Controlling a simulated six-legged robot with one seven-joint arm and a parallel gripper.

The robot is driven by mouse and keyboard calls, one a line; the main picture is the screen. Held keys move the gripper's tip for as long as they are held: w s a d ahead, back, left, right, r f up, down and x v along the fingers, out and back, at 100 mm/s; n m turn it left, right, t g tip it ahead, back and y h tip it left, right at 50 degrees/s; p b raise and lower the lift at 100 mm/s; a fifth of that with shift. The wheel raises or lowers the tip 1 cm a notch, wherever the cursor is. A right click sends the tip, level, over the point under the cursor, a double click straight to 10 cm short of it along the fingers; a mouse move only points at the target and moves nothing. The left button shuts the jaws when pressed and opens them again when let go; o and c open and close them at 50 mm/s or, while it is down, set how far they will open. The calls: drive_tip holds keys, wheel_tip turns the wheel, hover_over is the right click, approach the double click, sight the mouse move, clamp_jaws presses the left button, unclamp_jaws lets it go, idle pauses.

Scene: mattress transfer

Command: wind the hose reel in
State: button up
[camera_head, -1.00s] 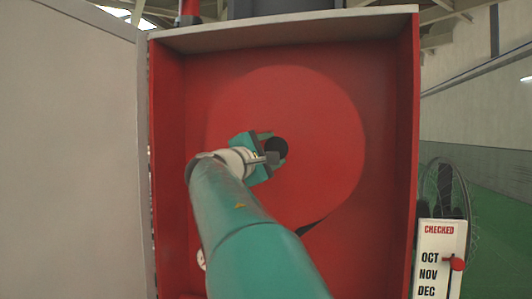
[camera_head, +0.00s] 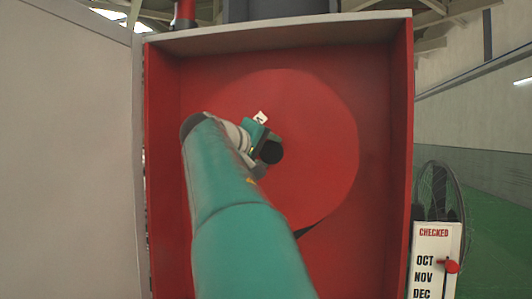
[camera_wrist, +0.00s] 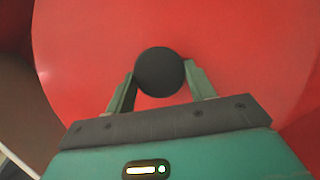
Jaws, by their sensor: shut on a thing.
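The hose reel (camera_head: 318,150) is a large red disc inside an open red cabinet (camera_head: 398,120). It fills most of the wrist view (camera_wrist: 245,60). My gripper (camera_head: 262,145) is shut on the knob. In the wrist view the black knob (camera_wrist: 160,72) sits between the two green fingers of my gripper (camera_wrist: 162,85). My arm hides the lower left of the reel. A small dark bit shows at the reel's lower edge, and I cannot tell what it is.
A grey panel (camera_head: 65,150) stands along the left of the cabinet. Green floor lies open at the right.

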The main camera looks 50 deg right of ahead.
drive_tip(key=shift+s+m+t+y, duration=0.15)
drive_tip(key=shift+m+t+y, duration=0.3)
drive_tip(key=shift+m, duration=0.55)
drive_tip(key=shift+f, duration=0.1)
drive_tip(key=o, duration=1.3)
drive_tip(key=shift+o, duration=0.2)
drive_tip(key=v, duration=1.3)
drive_tip(key=shift+a+r, duration=0.25)
drive_tip(key=shift+a, duration=0.1)
